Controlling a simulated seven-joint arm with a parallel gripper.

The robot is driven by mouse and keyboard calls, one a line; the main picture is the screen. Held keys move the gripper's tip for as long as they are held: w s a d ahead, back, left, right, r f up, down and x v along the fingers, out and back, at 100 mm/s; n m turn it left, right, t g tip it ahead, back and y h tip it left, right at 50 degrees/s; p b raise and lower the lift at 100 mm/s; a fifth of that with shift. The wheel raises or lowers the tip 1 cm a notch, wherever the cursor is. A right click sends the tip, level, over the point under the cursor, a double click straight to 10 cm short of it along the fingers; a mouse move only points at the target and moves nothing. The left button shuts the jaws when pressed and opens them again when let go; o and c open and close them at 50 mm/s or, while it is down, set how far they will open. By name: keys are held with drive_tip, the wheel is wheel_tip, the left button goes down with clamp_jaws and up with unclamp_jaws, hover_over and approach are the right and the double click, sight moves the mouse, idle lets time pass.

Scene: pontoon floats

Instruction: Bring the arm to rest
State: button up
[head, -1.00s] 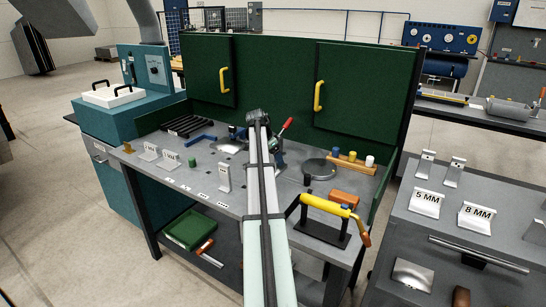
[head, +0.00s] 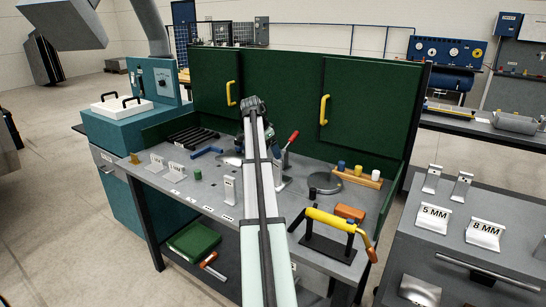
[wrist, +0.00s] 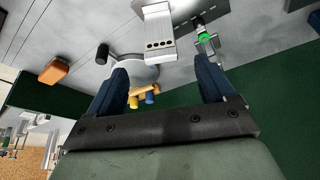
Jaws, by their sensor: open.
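My arm (head: 262,220) reaches up and forward over the grey workbench (head: 218,200) in the head view. Its far end stands in front of the green cabinet, and my gripper is mostly hidden behind the arm there. In the wrist view my gripper (wrist: 162,80) is open, its two dark blue fingers wide apart with nothing between them. A pale metal bracket with a row of holes (wrist: 158,32) shows beyond the fingers. I cannot tell how far it is from them.
A green cabinet (head: 283,95) with yellow handles backs the bench. A yellow tool on a black stand (head: 330,220), an orange block (head: 350,212), a round grey plate (head: 325,183) and a wooden rack (head: 360,178) stand right of my arm.

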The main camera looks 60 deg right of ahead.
drive_tip(key=shift+w+a+r, duration=0.1)
drive_tip(key=shift+r, duration=0.3)
idle(0.3)
